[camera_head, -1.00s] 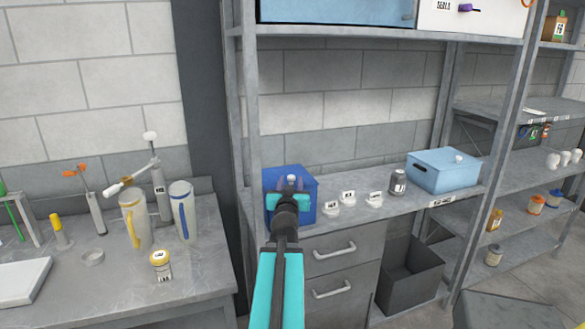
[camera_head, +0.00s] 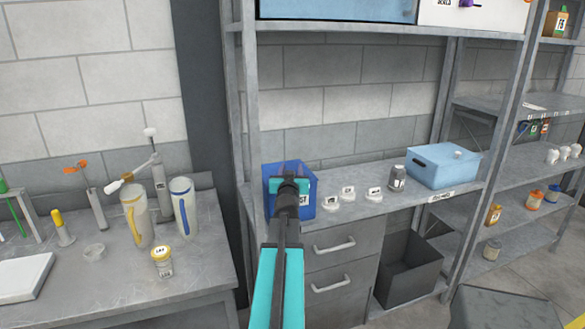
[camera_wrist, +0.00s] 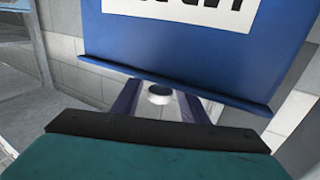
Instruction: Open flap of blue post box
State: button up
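The blue post box (camera_head: 309,187) stands at the left end of the grey shelf top, with a white label low on its front. In the wrist view its blue face (camera_wrist: 190,55) fills the top, with part of the label upside down and a ridge along the lower edge. A small white round knob (camera_wrist: 159,94) shows just beyond that ridge. My gripper (camera_wrist: 160,103) is open, with one dark finger on each side of the knob and gaps between. In the head view my gripper (camera_head: 289,181) covers the box's middle and hides the knob.
Small white labelled items (camera_head: 347,193) and a dark jar (camera_head: 397,178) stand right of the box, then a light blue lidded bin (camera_head: 443,165). Drawers (camera_head: 330,265) lie below the shelf top. A grey upright (camera_head: 249,110) rises close at the left.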

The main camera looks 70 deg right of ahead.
jog(key=shift+w+d, duration=0.15)
jog(key=shift+d, duration=0.3)
grip_shut()
jog(key=shift+d, duration=0.1)
jog(key=shift+d, duration=0.1)
